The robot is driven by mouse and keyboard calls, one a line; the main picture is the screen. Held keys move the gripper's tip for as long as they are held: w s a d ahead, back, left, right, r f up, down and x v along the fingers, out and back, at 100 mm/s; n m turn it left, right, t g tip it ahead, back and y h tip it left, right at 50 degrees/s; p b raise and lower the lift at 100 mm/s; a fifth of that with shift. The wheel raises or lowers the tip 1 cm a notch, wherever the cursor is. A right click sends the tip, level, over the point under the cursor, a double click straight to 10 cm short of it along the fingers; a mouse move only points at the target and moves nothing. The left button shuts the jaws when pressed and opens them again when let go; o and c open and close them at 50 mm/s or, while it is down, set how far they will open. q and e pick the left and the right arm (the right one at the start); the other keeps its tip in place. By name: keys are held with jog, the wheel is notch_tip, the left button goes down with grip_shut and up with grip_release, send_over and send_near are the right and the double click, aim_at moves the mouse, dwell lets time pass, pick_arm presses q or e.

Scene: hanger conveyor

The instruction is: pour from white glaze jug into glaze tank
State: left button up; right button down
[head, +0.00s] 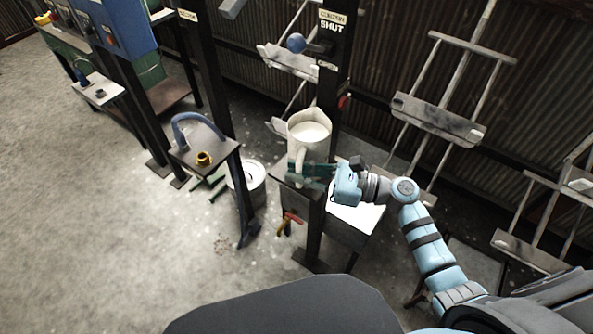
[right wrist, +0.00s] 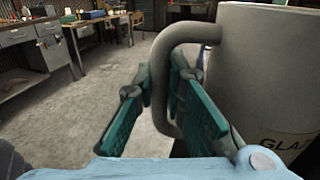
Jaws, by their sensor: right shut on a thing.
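The white glaze jug (head: 309,128) is upright, with pale liquid visible inside its open top. It stands at or just above the near corner of a small dark stand; I cannot tell if it touches. My right gripper (head: 303,171) is shut on the jug's handle, which also shows between the green fingers in the right wrist view (right wrist: 184,62). The jug wall with a partly hidden label fills the right of that view (right wrist: 255,75). A white round container (head: 256,186) on the floor left of the stand may be the glaze tank; no label is readable. My left gripper is not in view.
A dark post with a blue-ball lever (head: 296,43) and a SHUT sign rises behind the jug. Hanger racks (head: 437,118) hang at the right. Floor at the left is clear.

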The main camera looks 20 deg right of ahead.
jog(key=c, duration=2)
grip_release()
jog(key=shift+w+f, duration=0.1)
jog(key=shift+w, duration=0.05)
jog(key=shift+c, duration=0.2)
jog(key=o, duration=0.4)
jog(key=shift+d+f+b, duration=0.15)
jog(key=shift+b, duration=0.35)
jog(key=v, duration=0.4)
jog(key=b+v, duration=0.1)
jog(key=v, duration=0.9)
jog(key=shift+s+f+b, duration=0.25)
jog(key=shift+f+b, duration=0.05)
jog(key=shift+b, duration=0.05)
